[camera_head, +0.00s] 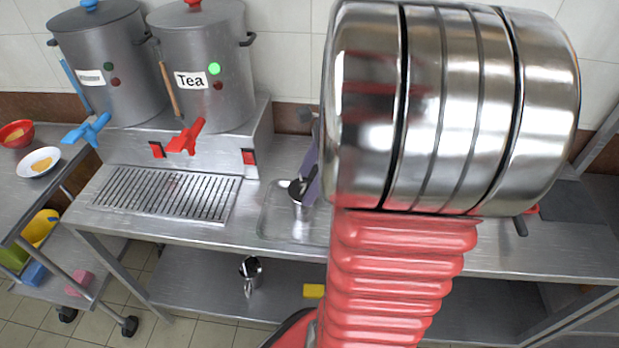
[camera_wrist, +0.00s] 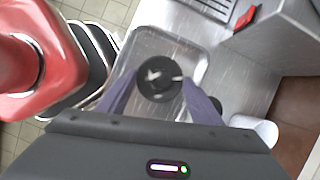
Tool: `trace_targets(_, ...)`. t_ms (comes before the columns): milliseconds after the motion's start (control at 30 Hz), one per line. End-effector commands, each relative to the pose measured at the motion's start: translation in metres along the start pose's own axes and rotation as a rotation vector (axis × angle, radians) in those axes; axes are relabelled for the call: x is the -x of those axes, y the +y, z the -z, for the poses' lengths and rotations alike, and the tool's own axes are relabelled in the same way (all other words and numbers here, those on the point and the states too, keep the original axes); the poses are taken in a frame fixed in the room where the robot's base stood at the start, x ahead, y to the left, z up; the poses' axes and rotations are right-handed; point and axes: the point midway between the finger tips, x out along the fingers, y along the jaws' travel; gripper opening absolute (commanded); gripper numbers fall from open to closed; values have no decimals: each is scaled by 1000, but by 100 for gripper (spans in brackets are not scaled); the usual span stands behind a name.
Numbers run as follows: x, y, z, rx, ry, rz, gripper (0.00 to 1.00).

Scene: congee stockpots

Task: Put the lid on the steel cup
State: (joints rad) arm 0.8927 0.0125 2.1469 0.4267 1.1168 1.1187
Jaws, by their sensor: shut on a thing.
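In the head view a small steel cup (camera_head: 300,208) stands on a shallow tray (camera_head: 270,225) on the counter, partly hidden by my arm. My gripper (camera_wrist: 159,84) has its two purple fingers at either side of a round black lid (camera_wrist: 150,92) with pale glints, and is shut on it. In the head view the fingers (camera_head: 311,178) come down at the cup's top. In the wrist view the lid hides what is below it, so I cannot tell whether it touches the cup rim.
Two steel urns, one marked Tea (camera_head: 205,90), stand on a steel stand left of the tray, beside a drip grate (camera_head: 165,195). A white container (camera_wrist: 258,130) is near the gripper.

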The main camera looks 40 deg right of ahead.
Motion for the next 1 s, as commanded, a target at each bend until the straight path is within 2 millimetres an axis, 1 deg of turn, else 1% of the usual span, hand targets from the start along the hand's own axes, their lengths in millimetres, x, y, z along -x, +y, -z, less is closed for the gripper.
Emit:
trace_targets(900,-1,0,0,1,0,0,39)
trace_targets(933,-1,0,0,1,0,0,61)
trace_targets(1000,-1,0,0,1,0,0,66)
